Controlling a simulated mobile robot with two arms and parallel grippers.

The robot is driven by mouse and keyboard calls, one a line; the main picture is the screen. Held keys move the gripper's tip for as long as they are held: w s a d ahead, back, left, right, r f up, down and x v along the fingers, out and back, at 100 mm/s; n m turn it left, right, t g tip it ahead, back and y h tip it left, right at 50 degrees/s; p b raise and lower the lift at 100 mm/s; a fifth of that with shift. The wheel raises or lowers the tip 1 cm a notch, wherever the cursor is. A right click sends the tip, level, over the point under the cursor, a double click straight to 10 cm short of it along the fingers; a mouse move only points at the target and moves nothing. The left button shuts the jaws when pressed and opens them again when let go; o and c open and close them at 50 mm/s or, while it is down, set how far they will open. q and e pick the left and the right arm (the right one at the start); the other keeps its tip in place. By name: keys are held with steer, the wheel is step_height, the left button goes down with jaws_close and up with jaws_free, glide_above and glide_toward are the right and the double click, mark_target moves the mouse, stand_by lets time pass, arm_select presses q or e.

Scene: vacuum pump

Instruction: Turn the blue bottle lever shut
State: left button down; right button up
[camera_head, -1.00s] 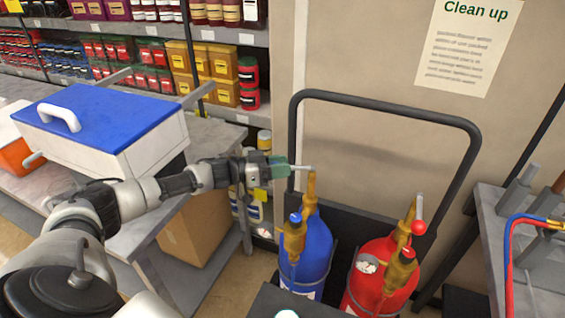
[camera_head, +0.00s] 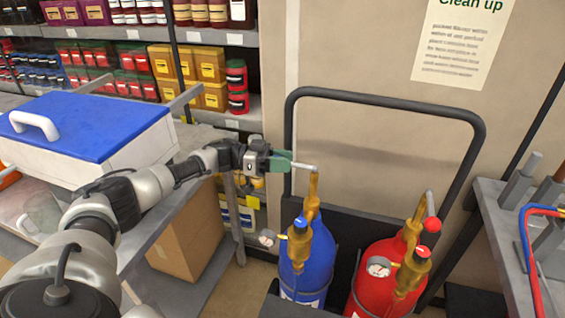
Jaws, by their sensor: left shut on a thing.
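The blue bottle (camera_head: 318,262) stands upright on a cart, with a brass valve (camera_head: 313,188) on top. Its thin grey lever (camera_head: 306,167) sticks out to the left from the valve top, about level. My left gripper (camera_head: 284,161), with green fingertips, is shut on the outer end of this lever and hides that end. My left arm reaches in from the lower left. My right gripper is not in view.
A red bottle (camera_head: 385,258) with a red-knobbed lever (camera_head: 431,208) stands right of the blue one. The cart's black handle frame (camera_head: 384,91) rises behind both. A blue-lidded cooler (camera_head: 88,124) stands on a bench at left. A grey bench (camera_head: 500,235) is at right.

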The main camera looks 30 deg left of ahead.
arm_select(q)
steer(key=c, duration=0.8)
jaws_free()
steer(key=shift+w, duration=0.1)
steer(key=shift+o, duration=0.2)
steer(key=b+v, duration=0.3)
steer(key=v, duration=0.8)
